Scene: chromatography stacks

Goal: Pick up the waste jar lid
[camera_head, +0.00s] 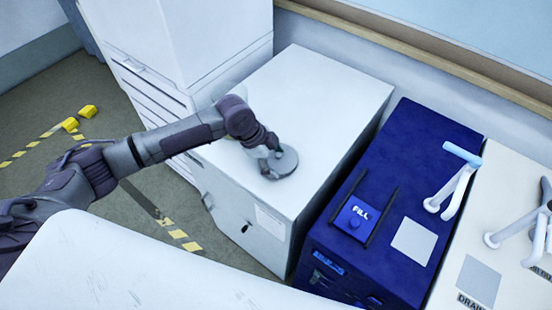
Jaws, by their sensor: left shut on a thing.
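The waste jar lid (284,162) looks like a flat grey disc over the white cabinet top, near its middle. My left gripper (272,158) reaches in from the left and is shut on the lid at its left side. I cannot tell whether the lid touches the cabinet top or is a little above it. The gripper hides part of the lid. The waste jar itself is not clearly seen. My right gripper is not in view.
The white cabinet (312,82) has a clear top around the lid. A blue unit (415,145) marked FILL stands to its right, then a cream unit (507,160) marked DRAIN with white handles. A taller white cabinet (185,40) stands behind left.

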